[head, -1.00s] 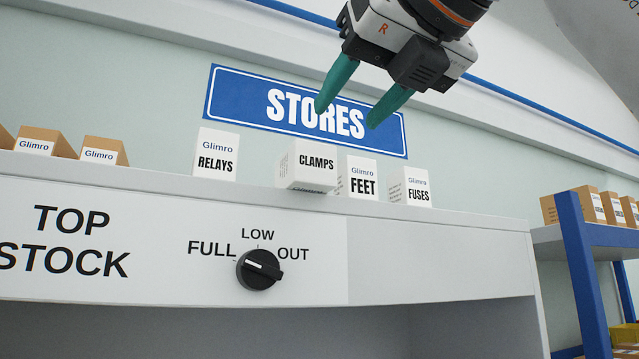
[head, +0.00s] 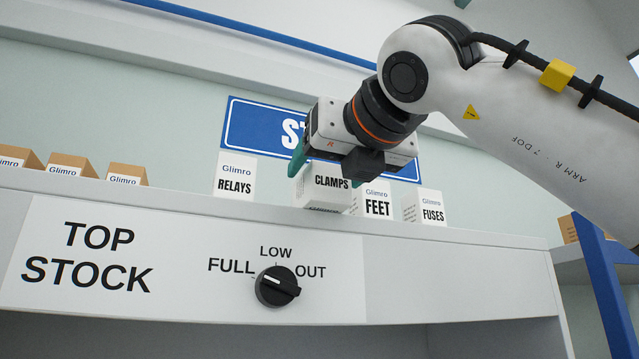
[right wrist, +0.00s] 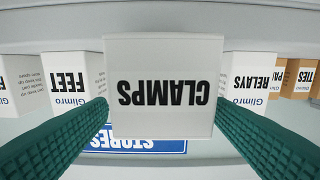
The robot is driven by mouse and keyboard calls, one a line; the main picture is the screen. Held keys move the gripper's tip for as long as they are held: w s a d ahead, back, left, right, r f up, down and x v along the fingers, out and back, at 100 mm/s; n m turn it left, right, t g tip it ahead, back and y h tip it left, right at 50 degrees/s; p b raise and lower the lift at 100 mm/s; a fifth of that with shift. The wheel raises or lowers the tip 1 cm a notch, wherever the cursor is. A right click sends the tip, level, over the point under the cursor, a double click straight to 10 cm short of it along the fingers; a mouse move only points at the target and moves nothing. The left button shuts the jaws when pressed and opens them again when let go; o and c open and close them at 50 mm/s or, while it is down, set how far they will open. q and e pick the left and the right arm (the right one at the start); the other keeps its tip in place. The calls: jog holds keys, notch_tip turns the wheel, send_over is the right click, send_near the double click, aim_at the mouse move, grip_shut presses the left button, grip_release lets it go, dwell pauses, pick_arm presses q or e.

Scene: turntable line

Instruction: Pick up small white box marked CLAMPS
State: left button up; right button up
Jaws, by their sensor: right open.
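The small white CLAMPS box (head: 325,188) stands on the top shelf between the RELAYS box and the FEET box, its upper part partly hidden by my right gripper. In the right wrist view the CLAMPS box (right wrist: 164,88) appears upside down, in the middle between my two green fingers. My right gripper (head: 325,172) is open, reaching over the box with one finger at its left side; the other finger is mostly hidden. In the right wrist view the fingers (right wrist: 164,125) lie on either side of the box, with gaps visible. My left gripper is not in view.
The RELAYS box (head: 235,175) stands close on the left, the FEET box (head: 372,199) and FUSES box (head: 424,206) close on the right. Brown boxes (head: 72,165) line the shelf's left. A blue STORES sign (head: 255,128) hangs behind. A dial (head: 277,287) is on the front panel.

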jog(key=p+x, duration=0.1)
jog(key=x, duration=0.2)
jog(key=shift+w+a, duration=0.2)
jog(key=shift+w, duration=0.1)
jog(key=shift+w+f, duration=0.1)
jog(key=shift+w, duration=0.1)
jog(key=shift+s, duration=0.15)
jog(key=shift+s, duration=0.1)
jog(key=shift+c, duration=1.3)
jog(key=c, duration=0.9)
